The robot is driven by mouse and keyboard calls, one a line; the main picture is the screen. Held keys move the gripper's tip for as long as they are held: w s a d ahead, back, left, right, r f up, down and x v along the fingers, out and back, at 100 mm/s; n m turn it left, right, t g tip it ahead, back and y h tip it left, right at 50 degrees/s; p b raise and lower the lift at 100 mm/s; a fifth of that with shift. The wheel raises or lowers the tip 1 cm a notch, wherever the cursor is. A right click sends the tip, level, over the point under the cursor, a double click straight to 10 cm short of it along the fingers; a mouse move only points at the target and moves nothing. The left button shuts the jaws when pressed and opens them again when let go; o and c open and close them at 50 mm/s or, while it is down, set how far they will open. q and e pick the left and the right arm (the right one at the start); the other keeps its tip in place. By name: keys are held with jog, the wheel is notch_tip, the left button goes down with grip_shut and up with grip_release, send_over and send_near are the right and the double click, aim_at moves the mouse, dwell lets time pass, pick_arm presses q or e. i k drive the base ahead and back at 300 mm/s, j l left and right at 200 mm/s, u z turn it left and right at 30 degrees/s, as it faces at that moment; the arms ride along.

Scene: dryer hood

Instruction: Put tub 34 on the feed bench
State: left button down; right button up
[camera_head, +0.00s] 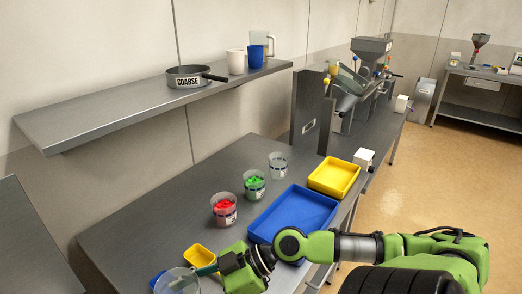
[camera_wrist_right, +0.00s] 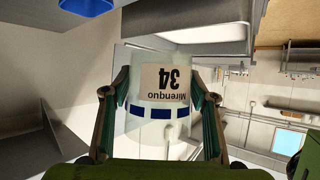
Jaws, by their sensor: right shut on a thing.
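Tub 34 (camera_wrist_right: 160,110) is a translucent tub with a white label reading "Mirenquo 34" and dark blue squares. The label appears upside down in the right wrist view. My right gripper (camera_wrist_right: 161,97) is shut on it, one finger on each side. In the head view the held tub (camera_head: 177,282) is at the bottom, by the near bench's front, partly cut off by the frame. No sign in view names the feed bench; a grey bench (camera_head: 385,120) with a hopper machine stands beyond the near bench. My left gripper is not in view.
The near bench (camera_head: 150,225) holds tubs with red (camera_head: 224,210), green (camera_head: 254,186) and pale (camera_head: 277,166) contents, a blue tray (camera_head: 295,217), a yellow tray (camera_head: 334,176) and a small yellow tray (camera_head: 198,256). A wall shelf (camera_head: 130,105) overhangs it. Open floor (camera_head: 440,180) lies right.

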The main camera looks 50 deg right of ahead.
aim_at(296, 158)
jog(key=l, duration=2.15)
jog(key=i+l, duration=0.1)
jog(key=l, duration=2.05)
